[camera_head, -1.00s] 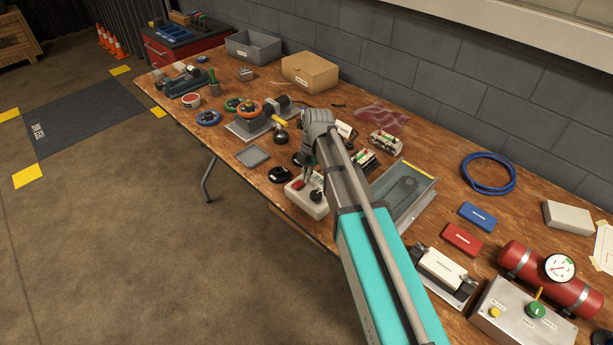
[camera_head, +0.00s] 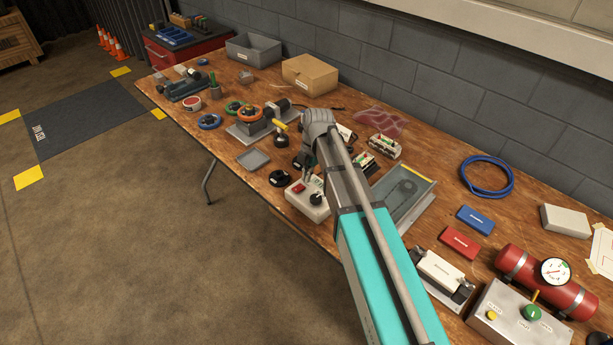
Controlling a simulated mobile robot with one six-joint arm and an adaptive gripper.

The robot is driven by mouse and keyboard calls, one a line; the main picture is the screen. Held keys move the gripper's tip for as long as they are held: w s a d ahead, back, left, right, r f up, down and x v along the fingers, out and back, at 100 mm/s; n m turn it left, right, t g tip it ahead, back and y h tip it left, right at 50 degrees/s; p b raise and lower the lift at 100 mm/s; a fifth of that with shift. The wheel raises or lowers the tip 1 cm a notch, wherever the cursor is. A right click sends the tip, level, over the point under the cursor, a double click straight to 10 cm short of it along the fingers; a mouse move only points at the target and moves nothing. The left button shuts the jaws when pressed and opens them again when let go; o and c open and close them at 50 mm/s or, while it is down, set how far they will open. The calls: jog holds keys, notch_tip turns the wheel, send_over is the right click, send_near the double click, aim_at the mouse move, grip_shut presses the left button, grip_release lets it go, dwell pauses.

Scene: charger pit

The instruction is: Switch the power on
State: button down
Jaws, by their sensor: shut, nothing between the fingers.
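A light grey control box (camera_head: 312,211) sits near the front edge of the wooden workbench, in the middle of the view. On its top are a red switch (camera_head: 298,189), a black knob (camera_head: 316,199) and a small green part that my gripper partly hides. My gripper (camera_head: 307,178) points down over the back of this box, just behind the red switch and the knob. Its fingers are shut with nothing between them. I cannot tell whether the fingertips touch the box.
A shallow metal tray (camera_head: 413,205) lies to the right, partly behind my arm. A red cylinder with a gauge (camera_head: 520,268) is farther right.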

aim_at(308, 187)
jog(key=shift+p+v, duration=1.65)
jog(key=shift+v, duration=0.2)
jog(key=w+d+p+v, duration=0.1)
jog(key=p+v, duration=0.7)
jog(key=v, duration=0.1)
jog(key=shift+w+d+f, duration=0.15)
jog(key=shift+f, duration=0.05)
jog(key=shift+d, duration=0.1)
jog(key=s+d+m+t+h, duration=0.1)
jog(key=s+d+m, duration=0.5)
jog(key=m, duration=0.7)
jog(key=s+d+m+t+h, duration=0.1)
jog(key=s+d+m, duration=0.5)
jog(key=s+m, duration=0.5)
jog(key=m, duration=0.3)
jog(key=shift+d+f, duration=0.25)
jog(key=shift+d, duration=0.15)
